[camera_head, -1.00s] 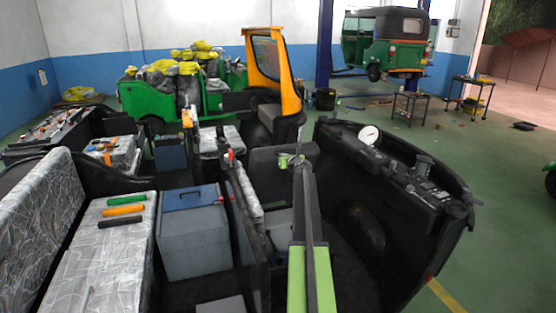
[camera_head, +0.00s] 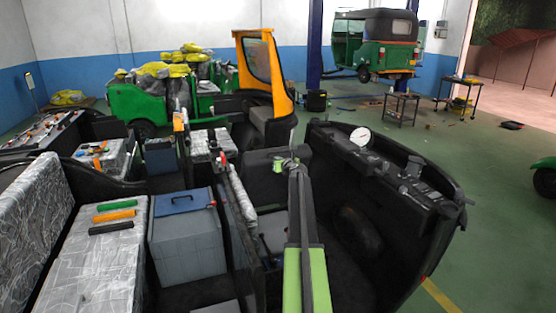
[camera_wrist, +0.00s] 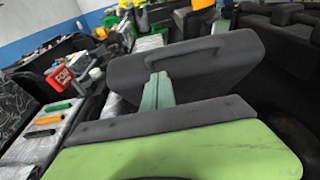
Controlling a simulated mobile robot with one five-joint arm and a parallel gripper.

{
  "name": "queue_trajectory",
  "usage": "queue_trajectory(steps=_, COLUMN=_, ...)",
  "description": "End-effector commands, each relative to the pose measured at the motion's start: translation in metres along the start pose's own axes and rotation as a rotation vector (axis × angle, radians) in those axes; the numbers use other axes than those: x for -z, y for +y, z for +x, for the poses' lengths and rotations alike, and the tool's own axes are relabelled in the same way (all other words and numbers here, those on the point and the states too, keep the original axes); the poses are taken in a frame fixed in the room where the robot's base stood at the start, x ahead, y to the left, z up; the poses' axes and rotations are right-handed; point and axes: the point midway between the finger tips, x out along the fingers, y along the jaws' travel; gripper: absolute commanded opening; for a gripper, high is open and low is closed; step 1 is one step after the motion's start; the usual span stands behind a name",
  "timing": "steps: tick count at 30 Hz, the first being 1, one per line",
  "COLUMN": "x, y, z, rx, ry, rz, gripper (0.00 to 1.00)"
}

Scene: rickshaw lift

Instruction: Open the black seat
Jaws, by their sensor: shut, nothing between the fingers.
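The black seat (camera_wrist: 215,65) shows in the wrist view as a dark padded slab with a handle (camera_wrist: 185,57) on it. In the head view the dark slab (camera_head: 265,187) stands inside the open cab, partly hidden by my arm. My gripper (camera_head: 290,163) is at the slab's right part in the head view. In the wrist view its narrow green jaws (camera_wrist: 158,88) are shut and empty, in front of the slab and just below the handle's left end. I cannot tell whether they touch the slab.
A black dashboard with a round gauge (camera_head: 360,136) curves around the right. A grey box (camera_head: 187,243) and a silver bench with coloured grips (camera_head: 115,215) stand at left. A green vehicle with a yellow frame (camera_head: 265,75) is behind. Open green floor lies at right.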

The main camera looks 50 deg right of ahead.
Motion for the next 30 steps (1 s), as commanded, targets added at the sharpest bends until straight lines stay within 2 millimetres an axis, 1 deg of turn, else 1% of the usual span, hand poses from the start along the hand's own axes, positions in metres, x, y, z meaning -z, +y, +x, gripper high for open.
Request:
queue_trajectory(steps=1, x=0.009, y=0.005, z=-0.009, rx=-0.002, ry=0.0, rz=0.0, gripper=0.0)
queue_trajectory(steps=3, x=-0.018, y=0.005, z=-0.022, rx=-0.003, ry=0.0, rz=-0.001, gripper=0.0)
queue_trajectory(steps=9, x=-0.057, y=0.006, z=-0.057, rx=-0.003, ry=0.0, rz=0.001, gripper=0.0)
queue_trajectory(steps=12, x=-0.068, y=0.005, z=-0.069, rx=-0.003, ry=-0.001, rz=0.001, gripper=0.0)
queue_trajectory(steps=16, x=-0.071, y=0.005, z=-0.075, rx=-0.003, ry=0.0, rz=0.0, gripper=0.0)
queue_trajectory(steps=25, x=-0.069, y=0.006, z=-0.073, rx=-0.005, ry=0.0, rz=-0.001, gripper=0.0)
queue_trajectory(steps=26, x=-0.069, y=0.011, z=-0.072, rx=-0.01, ry=0.0, rz=-0.001, gripper=0.0)
queue_trajectory(steps=28, x=-0.07, y=0.033, z=-0.065, rx=-0.033, ry=0.0, rz=-0.007, gripper=0.0)
queue_trajectory(steps=29, x=-0.07, y=0.048, z=-0.061, rx=-0.048, ry=0.0, rz=-0.01, gripper=0.0)
queue_trajectory(steps=30, x=-0.071, y=0.074, z=-0.054, rx=-0.074, ry=0.0, rz=-0.016, gripper=0.0)
